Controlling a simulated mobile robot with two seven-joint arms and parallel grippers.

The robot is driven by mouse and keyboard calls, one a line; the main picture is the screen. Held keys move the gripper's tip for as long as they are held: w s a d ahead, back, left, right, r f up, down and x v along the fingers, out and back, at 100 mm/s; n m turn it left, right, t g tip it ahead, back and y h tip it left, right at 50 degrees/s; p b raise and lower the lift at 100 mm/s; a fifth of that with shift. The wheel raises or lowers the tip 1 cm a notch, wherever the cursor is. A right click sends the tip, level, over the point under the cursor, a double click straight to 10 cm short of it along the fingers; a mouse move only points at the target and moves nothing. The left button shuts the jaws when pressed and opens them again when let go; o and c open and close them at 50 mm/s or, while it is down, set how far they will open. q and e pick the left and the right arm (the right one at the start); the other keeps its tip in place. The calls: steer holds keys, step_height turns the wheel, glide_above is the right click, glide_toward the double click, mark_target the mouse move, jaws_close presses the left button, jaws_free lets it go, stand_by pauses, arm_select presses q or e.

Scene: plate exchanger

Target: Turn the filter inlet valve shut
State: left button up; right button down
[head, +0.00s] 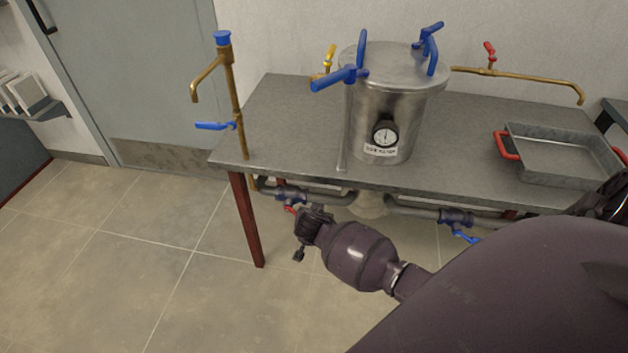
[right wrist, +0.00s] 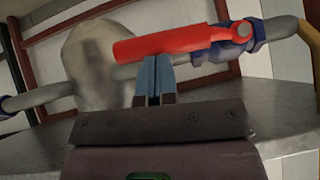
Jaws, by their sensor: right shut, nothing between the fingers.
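A red lever handle (right wrist: 170,43) spans the upper middle of the right wrist view, roughly along a grey pipe. Its pivot is at the right, on a dark blue valve body (right wrist: 232,50). My right gripper (right wrist: 154,72) is shut and empty, its blue-grey fingertips just at the lever's free half; I cannot tell whether they touch it. In the head view the red lever (head: 290,209) shows slightly under the table's front left, beside my right gripper (head: 304,214), whose fingers are mostly hidden. I cannot tell if this valve is the filter inlet. My left gripper is not in view.
A steel vessel (head: 385,105) with blue clamps and a gauge stands on the metal table (head: 285,115). A blue-lever valve (head: 459,228) sits on the pipe to the right. A brass tap (head: 233,90) rises at the left corner. A tray (head: 565,155) lies at right.

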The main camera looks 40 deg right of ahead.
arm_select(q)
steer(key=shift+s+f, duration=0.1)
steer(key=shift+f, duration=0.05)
arm_select(e)
steer(key=shift+s+f, duration=0.15)
steer(key=shift+f, duration=0.2)
arm_select(q)
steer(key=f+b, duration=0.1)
steer(key=b, duration=0.3)
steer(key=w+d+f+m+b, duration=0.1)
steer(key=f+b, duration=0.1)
steer(key=b, duration=0.2)
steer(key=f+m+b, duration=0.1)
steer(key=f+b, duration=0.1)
steer(key=b, duration=0.2)
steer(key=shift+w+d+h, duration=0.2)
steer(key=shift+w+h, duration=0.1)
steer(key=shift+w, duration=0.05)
arm_select(e)
steer(key=w+a+f+m+t+y, duration=0.2)
steer(key=f+m+t, duration=0.1)
steer(key=f+t, duration=0.2)
steer(key=w+a+f+m+t+y, duration=0.1)
steer(key=w+f+m+t+y, duration=0.1)
steer(key=f+m+t, duration=0.2)
steer(key=shift+w+a+f+t+y, duration=0.4)
steer(key=shift+f+t, duration=0.3)
steer(key=shift+f, duration=0.25)
steer(key=shift+s, duration=0.1)
